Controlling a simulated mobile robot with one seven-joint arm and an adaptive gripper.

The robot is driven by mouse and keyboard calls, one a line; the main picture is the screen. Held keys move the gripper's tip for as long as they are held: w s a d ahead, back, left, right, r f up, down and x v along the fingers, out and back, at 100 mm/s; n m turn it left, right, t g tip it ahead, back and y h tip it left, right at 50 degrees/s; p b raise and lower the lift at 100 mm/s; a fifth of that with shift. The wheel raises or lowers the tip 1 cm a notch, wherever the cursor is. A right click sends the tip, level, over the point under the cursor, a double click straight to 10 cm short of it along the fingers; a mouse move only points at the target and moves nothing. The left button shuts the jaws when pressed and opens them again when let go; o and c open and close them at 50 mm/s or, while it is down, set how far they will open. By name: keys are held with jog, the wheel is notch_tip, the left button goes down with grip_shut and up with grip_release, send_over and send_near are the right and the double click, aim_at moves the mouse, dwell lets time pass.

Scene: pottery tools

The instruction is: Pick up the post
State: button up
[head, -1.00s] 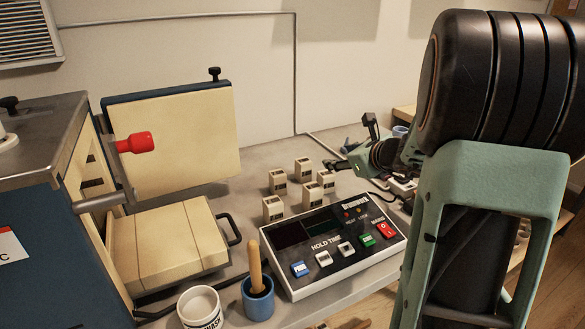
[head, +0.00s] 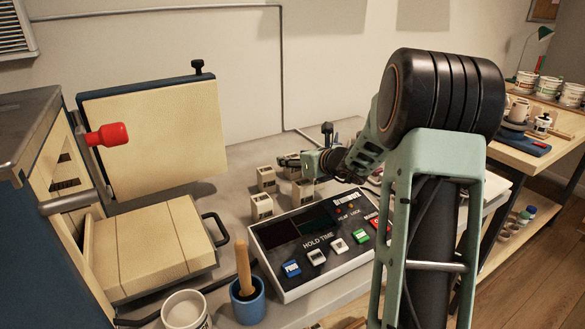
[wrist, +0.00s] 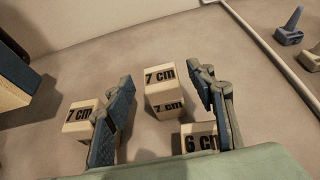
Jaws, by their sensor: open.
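Several small cream kiln posts with dark printing stand on the grey bench; I cannot tell which one the task means. In the head view one post stands at the back left (head: 265,178), one in front of it (head: 261,206) and one further right (head: 303,193). My gripper (wrist: 160,76) is open above the posts. In the wrist view, a post marked 7 cm (wrist: 165,88) shows between the fingers, apparently ungrasped. Another 7 cm post (wrist: 80,118) is left of the left finger. A 6 cm post (wrist: 199,139) is partly hidden by my gripper.
The control box (head: 318,245) with coloured buttons sits in front of the posts. A blue cup with a wooden handle (head: 247,300) and a white cup (head: 184,310) stand near the front. The open kiln (head: 150,250) is at left. Small dark tools (wrist: 289,30) lie at the wrist view's upper right.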

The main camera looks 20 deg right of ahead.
jog(key=shift+x, duration=1.25)
grip_shut()
